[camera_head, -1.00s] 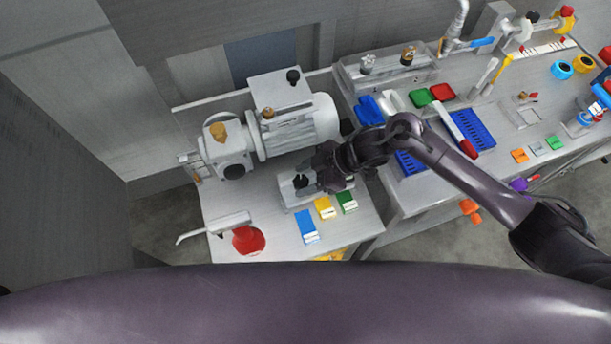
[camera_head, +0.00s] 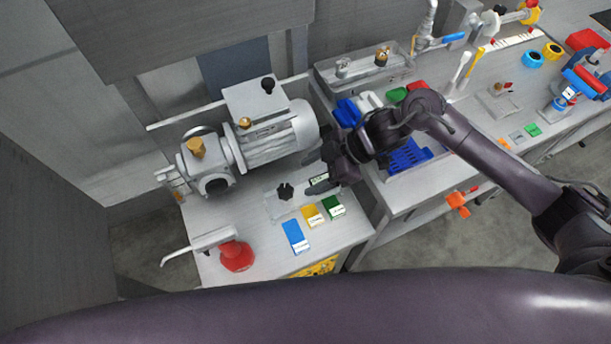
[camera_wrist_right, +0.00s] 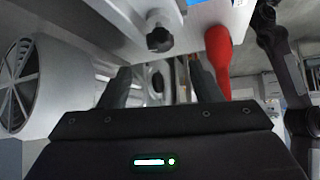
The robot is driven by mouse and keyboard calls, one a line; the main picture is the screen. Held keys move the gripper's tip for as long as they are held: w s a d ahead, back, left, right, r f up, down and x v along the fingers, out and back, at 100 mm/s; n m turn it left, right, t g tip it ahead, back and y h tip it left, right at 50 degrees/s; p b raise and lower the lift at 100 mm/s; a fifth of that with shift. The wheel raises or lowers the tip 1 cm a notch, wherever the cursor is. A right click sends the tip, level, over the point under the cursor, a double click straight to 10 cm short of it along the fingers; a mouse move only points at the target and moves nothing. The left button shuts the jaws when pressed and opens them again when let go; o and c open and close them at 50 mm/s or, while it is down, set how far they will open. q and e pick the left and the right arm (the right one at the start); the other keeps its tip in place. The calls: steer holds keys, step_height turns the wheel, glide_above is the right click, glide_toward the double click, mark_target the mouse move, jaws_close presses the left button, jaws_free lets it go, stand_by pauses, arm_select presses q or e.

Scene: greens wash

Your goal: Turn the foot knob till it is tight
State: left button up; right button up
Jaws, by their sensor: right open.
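The foot knob (camera_head: 285,191) is a black lobed knob on a pale plate (camera_head: 276,207) on the small table, in front of the pump and motor. In the right wrist view the knob (camera_wrist_right: 159,38) shows beyond my fingertips, with its metal shank behind it. My right gripper (camera_head: 314,175) is open, just to the right of the knob and apart from it. Its two fingers also show in the right wrist view (camera_wrist_right: 163,88) with nothing gripped between them. Whether the knob is tight cannot be seen. My left gripper is not in view.
The grey motor (camera_head: 271,140) stands behind the plate. Blue (camera_head: 295,236), yellow (camera_head: 312,215) and green (camera_head: 333,207) blocks lie in front. The bench with blue trays (camera_head: 409,156) is to the right.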

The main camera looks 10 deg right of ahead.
mark_target(286, 189)
steer(key=shift+r, duration=0.1)
steer(key=a+f+h+p, duration=0.2)
steer(key=a+p, duration=0.1)
steer(key=p, duration=0.1)
steer(key=a+f+h+p, duration=0.2)
steer(key=a+f+p, duration=0.1)
steer(key=p, duration=0.1)
steer(key=shift+f+h, duration=0.25)
steer(key=shift+h, duration=0.05)
stand_by(0.3)
